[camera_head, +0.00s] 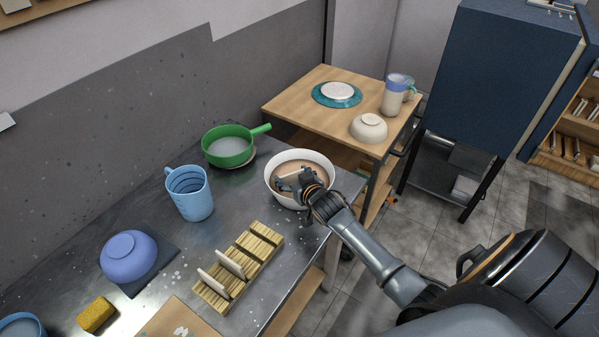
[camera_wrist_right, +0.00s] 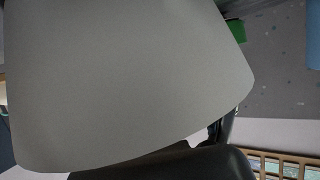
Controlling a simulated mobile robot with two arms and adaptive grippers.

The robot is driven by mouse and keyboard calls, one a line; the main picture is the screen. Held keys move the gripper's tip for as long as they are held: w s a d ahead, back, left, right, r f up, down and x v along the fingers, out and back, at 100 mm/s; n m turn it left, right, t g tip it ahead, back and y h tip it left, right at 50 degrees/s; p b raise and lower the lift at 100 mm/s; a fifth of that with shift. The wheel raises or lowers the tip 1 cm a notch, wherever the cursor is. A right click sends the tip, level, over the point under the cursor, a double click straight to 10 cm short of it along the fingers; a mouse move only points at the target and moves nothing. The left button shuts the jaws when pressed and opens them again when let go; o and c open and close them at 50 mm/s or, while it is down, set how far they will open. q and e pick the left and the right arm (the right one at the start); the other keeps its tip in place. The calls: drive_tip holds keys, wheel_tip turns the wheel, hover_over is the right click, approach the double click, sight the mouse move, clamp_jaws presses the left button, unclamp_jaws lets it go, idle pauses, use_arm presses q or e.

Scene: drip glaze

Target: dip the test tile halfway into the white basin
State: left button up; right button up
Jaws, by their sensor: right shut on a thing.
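The white basin (camera_head: 269,184) stands near the far right end of the metal table and holds a brownish liquid. My right gripper (camera_head: 296,182) is over the basin, shut on the test tile (camera_head: 286,184). The tile shows as a small pale piece within the basin's outline, largely hidden by the gripper. In the right wrist view the pale grey tile (camera_wrist_right: 130,80) fills most of the picture. Whether its lower edge touches the liquid cannot be told. My left gripper is not in view.
A slatted wooden rack (camera_head: 262,240) with two pale tiles (camera_head: 230,264) stands nearer on the table. A green pan (camera_head: 228,147), blue jug (camera_head: 190,194), upturned blue bowl (camera_head: 128,256) and yellow sponge (camera_head: 96,314) are to the left. A wooden cart (camera_head: 300,100) stands behind.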

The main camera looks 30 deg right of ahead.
drive_tip(key=shift+r, duration=0.1)
drive_tip(key=shift+r+p, duration=2.55)
drive_tip(key=shift+p, duration=0.05)
drive_tip(key=shift+r+p, duration=1)
drive_tip(key=shift+p, duration=0.05)
idle(1.3)
